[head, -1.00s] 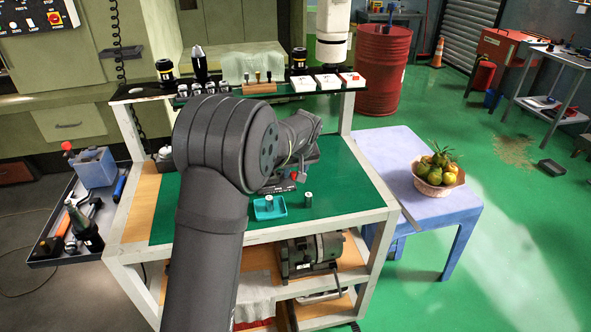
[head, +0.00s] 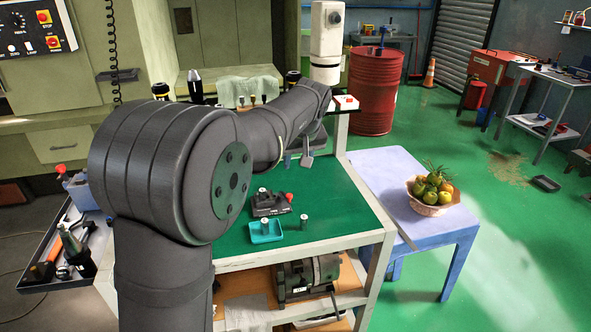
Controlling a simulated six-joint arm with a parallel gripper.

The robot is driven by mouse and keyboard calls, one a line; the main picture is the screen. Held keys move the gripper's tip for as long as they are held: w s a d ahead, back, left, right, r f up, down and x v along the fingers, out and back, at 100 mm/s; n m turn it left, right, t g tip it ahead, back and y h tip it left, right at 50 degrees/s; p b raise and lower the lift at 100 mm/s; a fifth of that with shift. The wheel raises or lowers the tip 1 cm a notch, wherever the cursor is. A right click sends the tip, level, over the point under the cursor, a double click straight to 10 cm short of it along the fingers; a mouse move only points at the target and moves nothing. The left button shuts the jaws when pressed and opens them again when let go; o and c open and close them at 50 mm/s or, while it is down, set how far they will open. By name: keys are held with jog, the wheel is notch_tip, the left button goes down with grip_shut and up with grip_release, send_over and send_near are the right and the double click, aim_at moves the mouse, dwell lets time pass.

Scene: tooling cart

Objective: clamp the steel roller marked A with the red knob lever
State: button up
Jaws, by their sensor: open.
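The dark clamp (head: 268,206) with its red knob lever (head: 289,197) sits on the green bench mat. A small steel roller (head: 262,191) stands upright at the clamp; I cannot tell how firmly it is seated. Another small roller (head: 264,219) stands in the teal tray (head: 267,238) just in front of the clamp. A further roller (head: 303,221) stands on the mat right of the tray. No letter is legible on any of them. My gripper (head: 298,160) is open, above the mat behind and right of the clamp, apart from it, with nothing visible between its fingers.
A raised shelf with small parts and a white box (head: 346,102) runs along the bench's back. A blue table (head: 375,175) with a fruit basket (head: 432,208) stands to the right. My arm hides the bench's left part.

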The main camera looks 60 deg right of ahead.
jog(key=shift+s+a+r, duration=0.1)
jog(key=shift+r, duration=0.25)
jog(key=m+g+h, duration=0.1)
jog(key=m+g, duration=0.2)
jog(key=m, duration=0.7)
send_near(289, 195)
jog(key=shift+h, duration=0.3)
jog(key=x, duration=0.8)
jog(key=shift+a, duration=0.3)
jog(key=shift+n, duration=0.3)
grip_shut()
